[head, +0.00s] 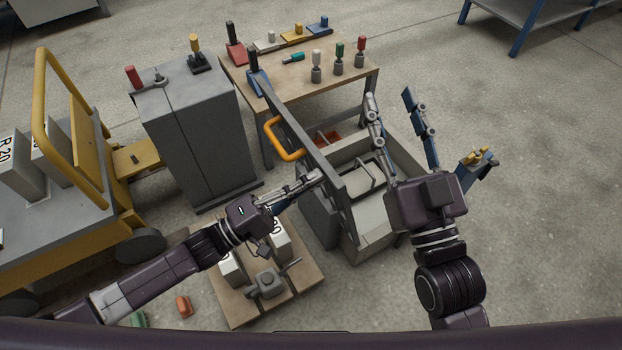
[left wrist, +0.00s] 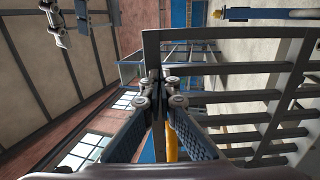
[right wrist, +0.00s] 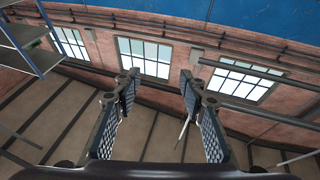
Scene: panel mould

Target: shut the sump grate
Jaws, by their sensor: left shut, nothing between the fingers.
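The grey sump grate (head: 313,153) stands steeply raised, seen nearly edge-on, at the left side of the open grey sump box (head: 361,238). Its orange handle (head: 277,140) sticks out to the left. My left gripper (head: 318,175) is shut and empty, its tips at the grate's left face; I cannot tell if they touch. In the left wrist view the shut fingertips (left wrist: 160,82) are close to the grate's frame (left wrist: 215,34), with its bars to the right. My right gripper (head: 390,97) is open and empty above the box's right side. The right wrist view shows its spread fingers (right wrist: 159,88).
A workbench (head: 300,75) with tools stands behind the box. A grey cabinet (head: 195,130) and a yellow trolley (head: 75,105) are at left. A pallet (head: 305,290) with weights lies under my left arm. The floor at right (head: 540,220) is mostly clear.

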